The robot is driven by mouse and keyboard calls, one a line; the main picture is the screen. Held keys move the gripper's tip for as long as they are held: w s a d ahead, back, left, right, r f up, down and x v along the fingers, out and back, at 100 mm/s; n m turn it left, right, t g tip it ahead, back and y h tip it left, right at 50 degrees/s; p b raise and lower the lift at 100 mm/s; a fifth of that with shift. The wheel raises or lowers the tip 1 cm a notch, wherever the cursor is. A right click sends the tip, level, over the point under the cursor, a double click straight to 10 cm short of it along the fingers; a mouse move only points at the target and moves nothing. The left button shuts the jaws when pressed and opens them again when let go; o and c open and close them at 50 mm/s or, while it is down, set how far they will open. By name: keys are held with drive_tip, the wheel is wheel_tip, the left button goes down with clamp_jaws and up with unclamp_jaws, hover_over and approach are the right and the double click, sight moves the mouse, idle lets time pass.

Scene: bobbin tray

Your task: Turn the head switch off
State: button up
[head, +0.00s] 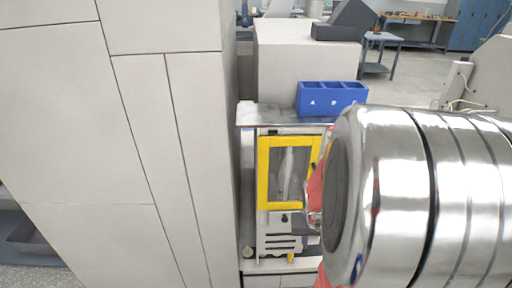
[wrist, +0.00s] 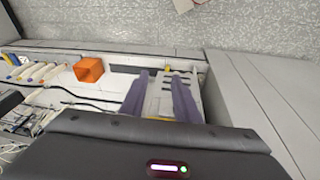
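A pale machine front (head: 276,237) with a yellow-framed window (head: 263,175) stands in the middle of the head view. Below the window are a small dark knob (head: 284,218) and dark slots. I cannot tell which part is the head switch or how it is set. In the wrist view my gripper (wrist: 160,75) has two grey-purple fingers apart, with nothing between them but a pale surface with dark slots behind. A bit of yellow (wrist: 167,69) shows near the fingertips. In the head view my metal arm covers the machine's right side, and the gripper is mostly hidden.
A tall pale cabinet (head: 120,150) stands close on the left of the machine. A blue divided bin (head: 332,97) sits on the machine's top.

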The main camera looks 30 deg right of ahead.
drive_tip(key=s+d+f+m+t+h, duration=0.3)
drive_tip(key=d+f+m+t, duration=0.1)
drive_tip(key=d+f, duration=1.15)
drive_tip(key=w+r+m+t+h, duration=0.1)
drive_tip(key=w+r+t+h, duration=0.1)
drive_tip(key=r+t, duration=0.3)
drive_tip(key=w+r+m+t+h, duration=0.1)
drive_tip(key=w+r+m+t, duration=0.1)
drive_tip(key=r+t, duration=0.3)
wheel_tip(320, 180, up, 3)
drive_tip(key=shift+w+d+f+h, duration=0.1)
drive_tip(key=shift+w+d+h, duration=0.35)
drive_tip(key=shift+w, duration=0.4)
drive_tip(key=x, duration=1.4)
